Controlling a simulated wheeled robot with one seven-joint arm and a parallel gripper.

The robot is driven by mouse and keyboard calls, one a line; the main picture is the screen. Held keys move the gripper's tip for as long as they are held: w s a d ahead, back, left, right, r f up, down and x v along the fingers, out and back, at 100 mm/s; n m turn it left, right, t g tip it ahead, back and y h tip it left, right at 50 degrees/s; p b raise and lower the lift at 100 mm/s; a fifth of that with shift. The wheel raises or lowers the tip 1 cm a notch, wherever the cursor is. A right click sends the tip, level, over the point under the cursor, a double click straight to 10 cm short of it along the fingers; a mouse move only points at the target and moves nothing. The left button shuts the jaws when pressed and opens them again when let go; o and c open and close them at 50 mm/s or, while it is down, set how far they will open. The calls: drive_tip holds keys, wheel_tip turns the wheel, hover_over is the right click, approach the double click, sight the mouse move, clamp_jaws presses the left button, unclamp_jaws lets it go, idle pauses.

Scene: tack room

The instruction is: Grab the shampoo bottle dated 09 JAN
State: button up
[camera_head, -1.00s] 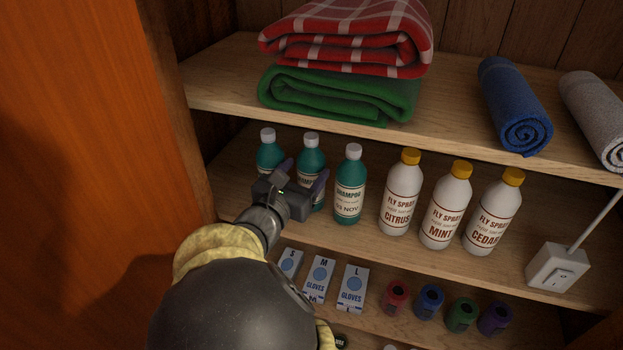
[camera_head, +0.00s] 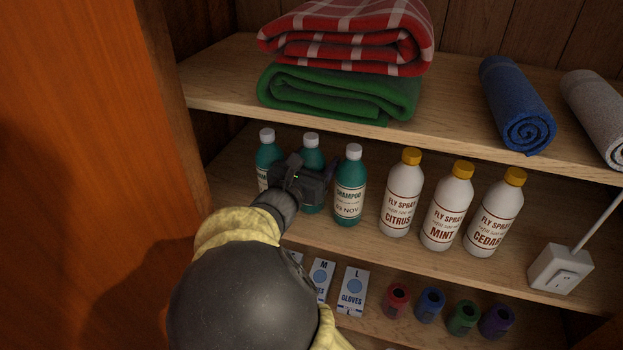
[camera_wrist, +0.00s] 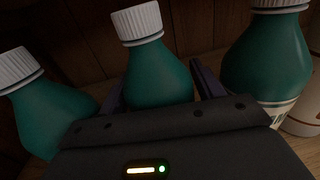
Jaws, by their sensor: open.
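Three teal shampoo bottles with white caps stand in a row on the middle shelf. The right bottle (camera_head: 349,188) reads "SHAMPOO" and "03 NOV". The left bottle (camera_head: 266,160) and middle bottle (camera_head: 312,152) have their dates hidden behind my gripper, so I cannot tell which is 09 JAN. My gripper (camera_head: 311,180) is in front of the middle bottle. In the wrist view the open fingers (camera_wrist: 160,90) stand on either side of the middle bottle (camera_wrist: 155,75). The left bottle (camera_wrist: 48,115) and right bottle (camera_wrist: 268,62) are outside the fingers.
Fly spray bottles (camera_head: 403,195) stand to the right on the same shelf. Folded blankets (camera_head: 345,60) and rolled towels (camera_head: 516,105) lie on the shelf above. Glove boxes (camera_head: 351,291) and small coloured rolls (camera_head: 430,304) are below. An orange wooden panel (camera_head: 90,130) closes off the left.

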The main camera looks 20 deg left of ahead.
drive_tip(key=shift+r, duration=0.1)
drive_tip(key=c, duration=1.1)
drive_tip(key=shift+s+r+b, duration=0.3)
drive_tip(key=shift+s, duration=0.1)
drive_tip(key=s+r+b, duration=0.3)
drive_tip(key=s+r, duration=0.4)
drive_tip(key=s, duration=0.6)
drive_tip(key=shift+a+r+b, duration=0.15)
drive_tip(key=shift+r+b, duration=0.05)
drive_tip(key=shift+b, duration=0.1)
